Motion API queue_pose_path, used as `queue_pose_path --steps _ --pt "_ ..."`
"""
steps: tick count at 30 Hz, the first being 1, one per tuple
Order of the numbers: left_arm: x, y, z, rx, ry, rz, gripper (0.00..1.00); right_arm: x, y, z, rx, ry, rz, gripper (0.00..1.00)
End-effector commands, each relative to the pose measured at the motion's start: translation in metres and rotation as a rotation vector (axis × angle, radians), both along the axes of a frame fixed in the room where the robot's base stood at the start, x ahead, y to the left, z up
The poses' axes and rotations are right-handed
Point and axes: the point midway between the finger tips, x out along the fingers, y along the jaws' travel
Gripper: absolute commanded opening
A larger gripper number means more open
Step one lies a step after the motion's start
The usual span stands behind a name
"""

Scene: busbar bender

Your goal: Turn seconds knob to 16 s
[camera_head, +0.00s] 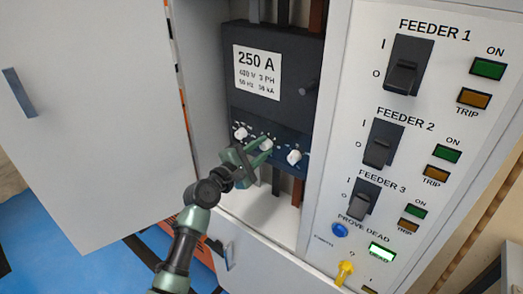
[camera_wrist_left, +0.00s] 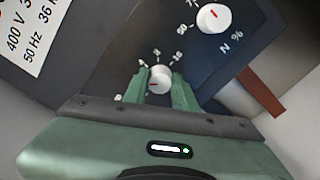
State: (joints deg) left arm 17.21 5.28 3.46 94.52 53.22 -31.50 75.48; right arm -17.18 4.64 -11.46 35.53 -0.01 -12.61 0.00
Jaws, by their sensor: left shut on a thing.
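The seconds knob (camera_wrist_left: 160,79) is the white round knob between my left gripper's fingers in the wrist view. Its red mark points left in that view, away from the upper-right scale figure that looks like 16; the small figures are blurred. My left gripper (camera_wrist_left: 161,86) is shut on this knob, one green finger on each side. In the head view my left gripper (camera_head: 262,151) is at the middle knob (camera_head: 266,144) of the row on the dark breaker (camera_head: 290,65), and its fingers partly cover that knob. My right gripper is not in view.
A white knob marked N % (camera_wrist_left: 214,18) sits beside the held one; another knob (camera_head: 240,133) is to its left. The open cabinet door (camera_head: 90,110) stands left. The feeder panel (camera_head: 335,115) with switches stands right.

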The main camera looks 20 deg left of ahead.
Motion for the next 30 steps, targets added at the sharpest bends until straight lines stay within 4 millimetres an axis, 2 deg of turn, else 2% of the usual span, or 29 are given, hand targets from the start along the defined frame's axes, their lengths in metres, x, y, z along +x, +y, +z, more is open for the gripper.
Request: queue_pose_path --steps 30 --pt "0.000 0.000 -0.004 0.912 -0.327 -0.004 0.00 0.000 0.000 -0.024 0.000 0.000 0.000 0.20"
